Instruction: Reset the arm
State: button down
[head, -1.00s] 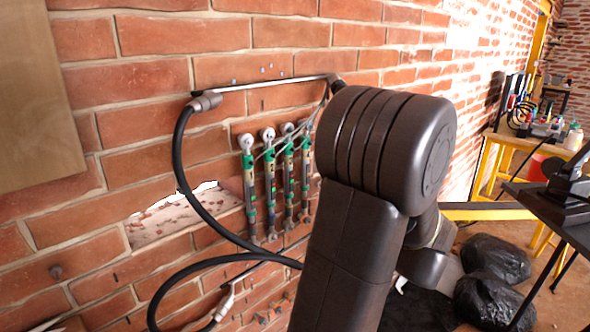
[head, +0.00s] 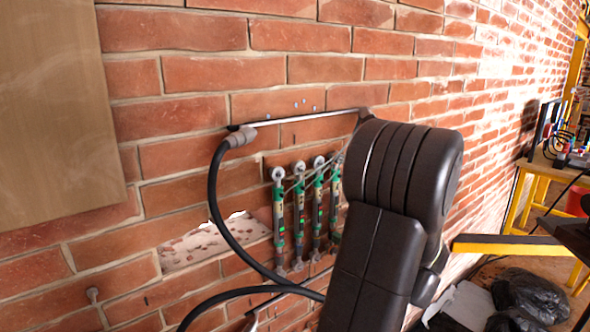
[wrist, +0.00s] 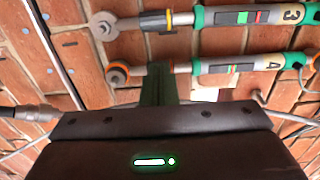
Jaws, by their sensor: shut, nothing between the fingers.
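My arm (head: 385,235) rises from the bottom of the head view and bends at a large dark joint in front of the brick wall. Its far end is hidden there. In the wrist view my gripper (wrist: 158,84) shows as narrow dark fingers, shut and empty, beyond the dark wrist housing with a lit green bar. The fingers overlap the wrench marked 4 (wrist: 255,63) in the picture; I cannot tell whether they touch it. The wrench marked 3 (wrist: 240,16) is above it. Several green-and-grey wrenches (head: 299,215) hang on the wall in the head view.
A metal rod (head: 300,118) and a black hose (head: 215,195) run along the wall near the wrenches. A wooden board (head: 55,110) is at upper left. A yellow-legged table (head: 540,175) and black bags (head: 530,295) are at right.

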jog(key=b+v, duration=0.2)
jog(key=v, duration=0.6)
jog(key=p+x, duration=0.4)
jog(key=x, duration=0.4)
dwell(0.3)
jog(key=shift+s+a, duration=0.1)
jog(key=shift+a, duration=0.05)
